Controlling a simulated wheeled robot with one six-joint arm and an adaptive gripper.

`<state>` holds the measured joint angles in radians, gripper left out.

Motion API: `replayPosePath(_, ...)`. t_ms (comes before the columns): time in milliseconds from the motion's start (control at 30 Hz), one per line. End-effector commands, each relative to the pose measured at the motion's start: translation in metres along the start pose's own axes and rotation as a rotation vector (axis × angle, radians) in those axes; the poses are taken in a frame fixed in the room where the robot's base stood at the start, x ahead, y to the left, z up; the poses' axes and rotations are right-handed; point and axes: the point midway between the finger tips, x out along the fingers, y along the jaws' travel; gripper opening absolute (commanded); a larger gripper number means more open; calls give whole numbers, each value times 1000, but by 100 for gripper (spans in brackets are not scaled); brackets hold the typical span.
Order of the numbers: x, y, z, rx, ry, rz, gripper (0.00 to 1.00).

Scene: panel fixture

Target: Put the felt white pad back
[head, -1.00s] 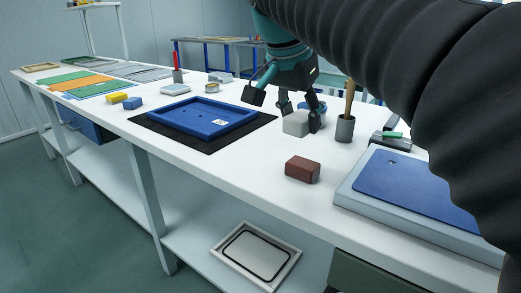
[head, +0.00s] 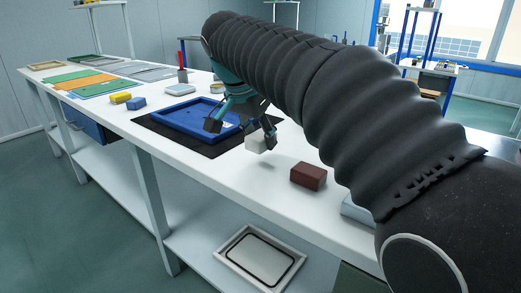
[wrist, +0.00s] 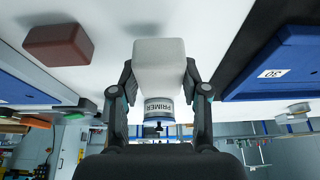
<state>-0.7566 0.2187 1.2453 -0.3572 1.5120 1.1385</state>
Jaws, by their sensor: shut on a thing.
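The white pad (head: 256,144) is a small, pale, rounded block. My gripper (head: 262,135) is shut on it, with a finger on either side, and holds it a little above the white table between the black mat and the brown block. In the wrist view the pad (wrist: 159,55) sits between both fingers of my gripper (wrist: 159,78), its near face fully visible. The surface below the pad is partly hidden by it.
A blue tray-like panel (head: 180,126) lies on a black mat (head: 213,151) left of the pad. A brown block (head: 308,176) stands to the right. A can labelled PRIMER (wrist: 158,105) shows beyond the pad in the wrist view. Table between mat and brown block is clear.

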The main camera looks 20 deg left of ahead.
Motion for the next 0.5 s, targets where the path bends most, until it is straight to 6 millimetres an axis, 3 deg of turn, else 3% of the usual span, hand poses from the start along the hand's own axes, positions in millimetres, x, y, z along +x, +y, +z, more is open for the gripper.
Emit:
replayPosePath(233,30,1,12,1,0,2,13)
replayPosePath(500,36,1,14,2,0,0,13)
